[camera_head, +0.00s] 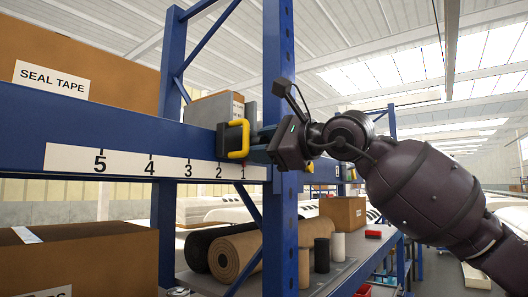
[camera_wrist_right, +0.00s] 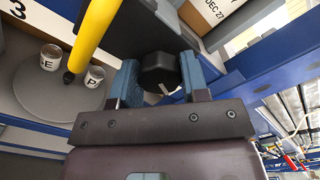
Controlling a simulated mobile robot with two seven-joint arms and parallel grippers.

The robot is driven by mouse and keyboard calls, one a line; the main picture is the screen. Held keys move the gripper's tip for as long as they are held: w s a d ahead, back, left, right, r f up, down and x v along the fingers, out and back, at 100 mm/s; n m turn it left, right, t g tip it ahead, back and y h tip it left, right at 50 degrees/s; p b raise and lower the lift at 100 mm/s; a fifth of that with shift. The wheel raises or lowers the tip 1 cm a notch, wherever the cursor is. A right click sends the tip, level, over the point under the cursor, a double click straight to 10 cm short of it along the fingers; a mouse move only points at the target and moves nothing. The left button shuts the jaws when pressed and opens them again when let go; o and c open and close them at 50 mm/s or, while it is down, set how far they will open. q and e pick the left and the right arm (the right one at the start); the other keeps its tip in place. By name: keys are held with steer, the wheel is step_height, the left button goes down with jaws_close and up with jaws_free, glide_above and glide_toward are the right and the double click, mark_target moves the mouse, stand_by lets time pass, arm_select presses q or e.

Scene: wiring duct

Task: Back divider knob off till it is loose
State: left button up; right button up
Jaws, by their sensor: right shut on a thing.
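In the right wrist view the divider knob (camera_wrist_right: 158,72) is a black, faceted knob with a short pale mark on its face. It sits between the two blue fingers of my right gripper (camera_wrist_right: 160,82), which is shut on it. In the head view my right gripper (camera_head: 262,150) reaches in from the right to the blue shelf beam, beside a yellow handle (camera_head: 240,141) on a dark block. The knob is hidden there by the gripper and the handle. The yellow handle also shows at upper left in the right wrist view (camera_wrist_right: 92,35). My left gripper is not in view.
A blue upright (camera_head: 278,60) stands right behind my right gripper. The beam carries a number strip (camera_head: 125,163). A grey box (camera_head: 207,109) stands behind the handle, and a seal tape carton (camera_head: 110,75) is at left. Rolls (camera_head: 235,250) lie on the shelf below.

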steer(key=n, duration=0.3)
steer(key=shift+n+b, duration=0.3)
steer(key=shift+n, duration=1)
steer(key=n, duration=0.2)
steer(key=shift+n, duration=1.8)
steer(key=o, duration=0.9)
